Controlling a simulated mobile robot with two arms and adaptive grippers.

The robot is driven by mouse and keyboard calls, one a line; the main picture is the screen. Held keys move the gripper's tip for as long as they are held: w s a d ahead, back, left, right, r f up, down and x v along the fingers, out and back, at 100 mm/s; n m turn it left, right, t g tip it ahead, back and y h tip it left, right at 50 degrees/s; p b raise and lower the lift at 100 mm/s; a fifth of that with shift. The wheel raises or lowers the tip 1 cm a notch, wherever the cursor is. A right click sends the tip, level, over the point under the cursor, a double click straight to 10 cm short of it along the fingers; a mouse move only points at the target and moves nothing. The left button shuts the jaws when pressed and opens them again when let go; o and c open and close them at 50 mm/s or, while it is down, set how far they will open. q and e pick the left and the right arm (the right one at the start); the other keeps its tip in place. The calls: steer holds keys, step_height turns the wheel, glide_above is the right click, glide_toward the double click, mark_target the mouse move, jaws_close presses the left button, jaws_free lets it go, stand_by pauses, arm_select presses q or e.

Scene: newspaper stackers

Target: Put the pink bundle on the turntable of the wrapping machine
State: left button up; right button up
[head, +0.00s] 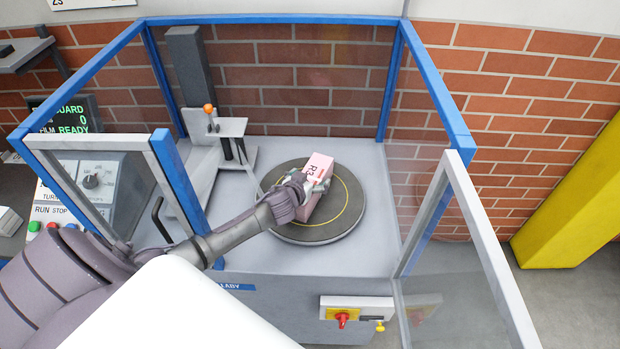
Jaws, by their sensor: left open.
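The pink bundle (318,170) is a box-shaped block with dark lettering like "R3" on its side. It is at the turntable (290,231), a dark round disc with a yellow ring inside the wrapping machine (377,163). The bundle appears to rest on the disc near its middle. My left gripper (314,184) reaches in through the machine's open front and is at the bundle's near upper side. Its fingers are open around or against the bundle; the exact contact is small and partly hidden. My right gripper is not in view.
Blue posts and clear panels enclose the machine. An open framed door (478,235) stands at the right front. A grey mast (190,70) and film arm with an orange knob (208,108) stand behind left. A control panel (95,182) is at left, a yellow post (572,205) at right.

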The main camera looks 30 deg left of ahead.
arm_select(q)
steer(key=shift+r, duration=0.1)
steer(key=v, duration=1.2)
steer(key=shift+b, duration=0.45)
